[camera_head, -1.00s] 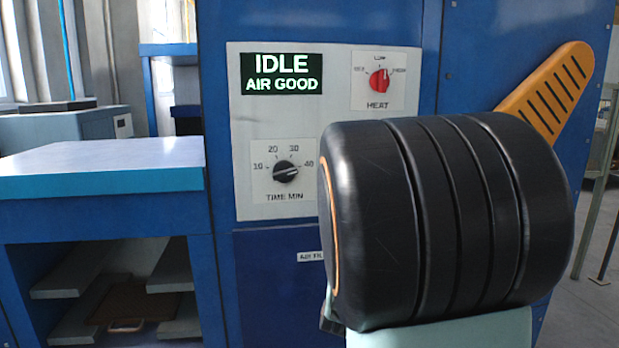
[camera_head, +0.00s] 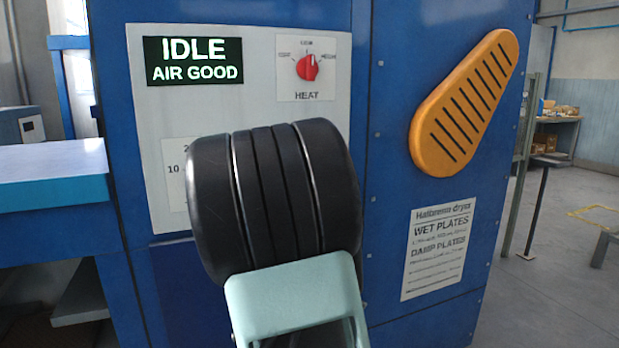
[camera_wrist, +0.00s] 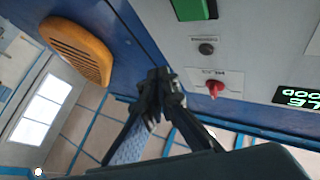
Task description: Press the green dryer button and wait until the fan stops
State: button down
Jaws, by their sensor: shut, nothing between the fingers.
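The green button (camera_wrist: 195,8) shows at the top edge of the wrist view, on the dryer's pale control panel (camera_wrist: 245,50). In the head view it is not visible. My gripper (camera_wrist: 165,78) is shut and empty, with its tips left of the button and lower in the wrist picture. I cannot tell whether it touches the dryer. The display (camera_head: 193,61) reads "IDLE" and "AIR GOOD". The red heat knob (camera_head: 307,67) is right of it and also shows in the wrist view (camera_wrist: 215,88). No fan is visible.
My dark arm link covers the lower panel and most of the time dial in the head view. An orange slotted guard (camera_head: 463,104) projects on the dryer's right side, above a printed notice (camera_head: 438,248). A blue bench (camera_head: 50,195) stands at left. Open floor lies at right.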

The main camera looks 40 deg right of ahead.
jog(key=w+d, duration=0.2)
jog(key=w, duration=0.6)
jog(key=shift+w, duration=0.35)
dwell(1.3)
jog(key=shift+w+d+b, duration=0.1)
jog(key=shift+w+b, duration=0.3)
jog(key=shift+b, duration=0.05)
jog(key=shift+w+d+b, duration=0.15)
jog(key=shift+w+b, duration=0.15)
jog(key=shift+w, duration=0.2)
dwell(0.5)
jog(key=shift+s, duration=0.1)
jog(key=shift+s+a+b, duration=0.25)
jog(key=shift+s+b, duration=0.1)
jog(key=shift+s, duration=0.45)
